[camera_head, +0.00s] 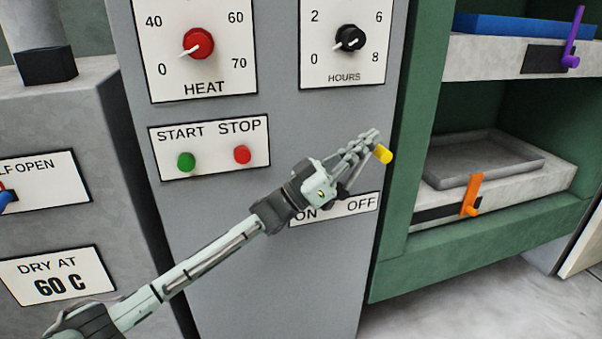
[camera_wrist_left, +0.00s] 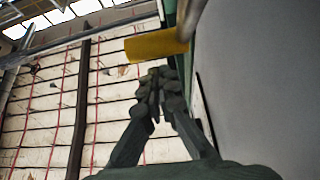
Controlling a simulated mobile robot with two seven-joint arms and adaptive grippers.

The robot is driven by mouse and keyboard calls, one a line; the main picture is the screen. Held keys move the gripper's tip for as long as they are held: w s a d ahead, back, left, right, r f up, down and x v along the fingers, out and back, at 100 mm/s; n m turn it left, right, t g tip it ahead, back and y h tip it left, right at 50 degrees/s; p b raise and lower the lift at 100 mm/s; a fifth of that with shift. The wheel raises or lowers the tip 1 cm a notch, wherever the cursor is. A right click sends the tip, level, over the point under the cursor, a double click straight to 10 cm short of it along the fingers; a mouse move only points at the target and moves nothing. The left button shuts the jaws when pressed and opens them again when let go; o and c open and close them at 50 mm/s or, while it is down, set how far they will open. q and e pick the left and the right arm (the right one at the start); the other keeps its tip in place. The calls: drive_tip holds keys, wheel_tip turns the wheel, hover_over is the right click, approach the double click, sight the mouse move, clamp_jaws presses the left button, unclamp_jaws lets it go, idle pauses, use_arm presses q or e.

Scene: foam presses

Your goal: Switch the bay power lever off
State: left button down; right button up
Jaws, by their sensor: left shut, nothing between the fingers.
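The bay power lever has a yellow grip (camera_head: 383,154) that shows just right of my left gripper's fingertips (camera_head: 370,136). The grip stands above the OFF end of the ON/OFF plate (camera_head: 362,204), and the lever's shaft is mostly hidden behind the gripper. In the left wrist view the yellow grip (camera_wrist_left: 158,46) lies across the picture just beyond the fingertips (camera_wrist_left: 158,72), with a metal rod at its right end. My left gripper is shut and empty, close beside the grip; I cannot tell if they touch. My right gripper is not in view.
Above are the red HEAT dial (camera_head: 199,43) and black HOURS dial (camera_head: 350,38). The green START button (camera_head: 186,161) and red STOP button (camera_head: 242,154) sit left. At right, a green rack (camera_head: 398,250) holds a grey tray (camera_head: 480,160) beside an orange lever (camera_head: 471,194).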

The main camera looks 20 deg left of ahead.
use_arm(q)
drive_tip(key=v, duration=1.2)
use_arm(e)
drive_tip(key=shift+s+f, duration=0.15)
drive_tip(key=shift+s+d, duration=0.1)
